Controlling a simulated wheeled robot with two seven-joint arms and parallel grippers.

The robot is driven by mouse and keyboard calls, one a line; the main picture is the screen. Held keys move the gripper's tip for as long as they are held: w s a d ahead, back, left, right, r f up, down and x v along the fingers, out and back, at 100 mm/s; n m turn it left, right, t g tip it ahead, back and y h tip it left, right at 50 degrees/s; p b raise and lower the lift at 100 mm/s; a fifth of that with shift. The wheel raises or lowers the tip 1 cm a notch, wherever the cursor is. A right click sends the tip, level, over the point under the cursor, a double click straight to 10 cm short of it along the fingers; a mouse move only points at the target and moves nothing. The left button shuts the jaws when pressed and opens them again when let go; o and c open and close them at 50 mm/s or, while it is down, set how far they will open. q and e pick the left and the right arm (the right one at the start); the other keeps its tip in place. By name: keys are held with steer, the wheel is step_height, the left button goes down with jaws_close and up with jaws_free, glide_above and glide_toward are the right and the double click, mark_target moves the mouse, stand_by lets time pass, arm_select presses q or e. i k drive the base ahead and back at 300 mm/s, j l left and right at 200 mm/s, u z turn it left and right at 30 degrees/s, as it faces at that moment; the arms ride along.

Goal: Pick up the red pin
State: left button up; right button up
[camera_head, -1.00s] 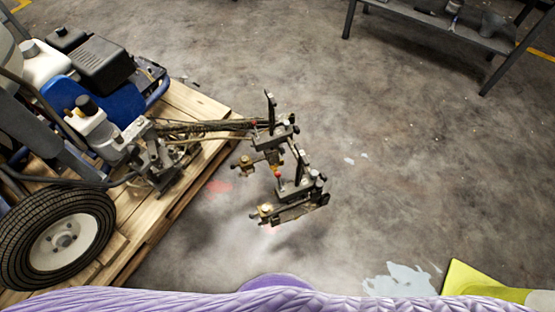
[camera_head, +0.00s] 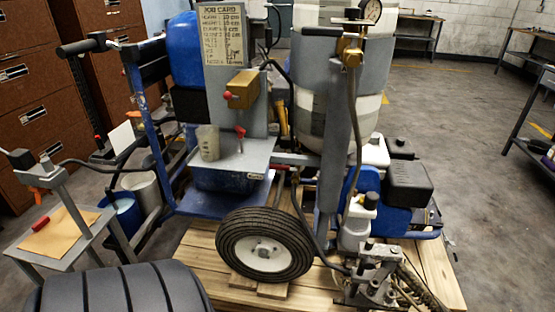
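A blue line striper (camera_head: 365,215) stands on a wooden pallet (camera_head: 205,255). I cannot tell for sure which red part is the red pin. A small red-headed piece (camera_head: 240,131) stands on the striper's grey shelf, below a brass block (camera_head: 242,90) with a red knob (camera_head: 227,96) on its left side. A short red cylinder (camera_head: 40,223) lies on a tan sheet on the small grey stand (camera_head: 95,222) at the left. Neither of my grippers is in view.
A job card (camera_head: 222,32) is fixed above the brass block. A clear cup (camera_head: 208,142) stands on the shelf. A blue bucket (camera_head: 122,215) is beside the stand. Brown drawer cabinets (camera_head: 40,105) are behind. A black ribbed shape (camera_head: 120,290) fills the bottom left.

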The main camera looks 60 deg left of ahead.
mark_target(241, 132)
steer(key=j+u, duration=0.1)
steer(key=u, duration=2)
steer(key=z, duration=0.4)
steer(key=j+z, duration=0.1)
steer(key=z, duration=0.75)
steer(key=k+z, duration=0.1)
steer(key=z, duration=1.15)
steer(key=u, duration=2.35)
steer(key=j, duration=0.1)
